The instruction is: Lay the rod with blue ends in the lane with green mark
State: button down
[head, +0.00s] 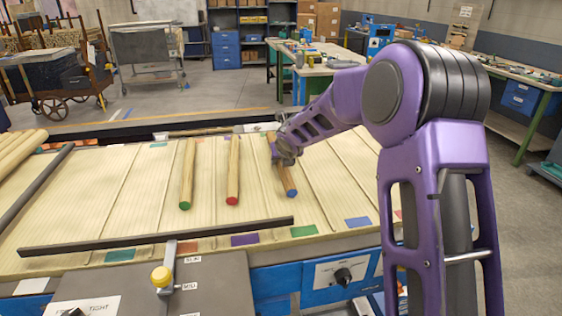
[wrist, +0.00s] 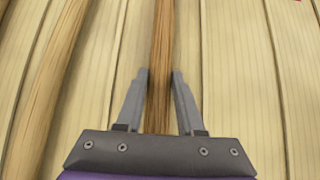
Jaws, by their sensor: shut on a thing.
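The rod with blue ends (head: 290,184) points toward the near edge of the slatted bed, its blue tip showing. My gripper (head: 284,158) is shut on it near its middle. In the wrist view the rod (wrist: 161,50) runs between the two fingers of my gripper (wrist: 160,80). The green mark (head: 304,231) is on the bed's near edge, slightly right of the rod's blue tip. The rod appears over the lane leading to this mark, roughly along it. I cannot tell whether it touches the bed.
A red-ended rod (head: 233,172) and a green-ended rod (head: 187,175) lie to the left. Purple (head: 245,239), blue (head: 358,222) and teal (head: 120,255) marks line the near edge. A dark bar (head: 160,237) crosses the front. Lanes to the right look clear.

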jog(key=c, duration=1)
grip_release()
jog(key=shift+f, duration=0.2)
jog(key=o, duration=0.5)
jog(key=shift+s+r, duration=0.15)
jog(key=shift+r, duration=0.4)
jog(key=p+v, duration=0.1)
jog(key=v, duration=0.8)
jog(key=shift+s+d+r, duration=0.15)
jog(key=shift+s+r, duration=0.05)
jog(key=shift+s, duration=0.15)
jog(key=shift+v, duration=0.75)
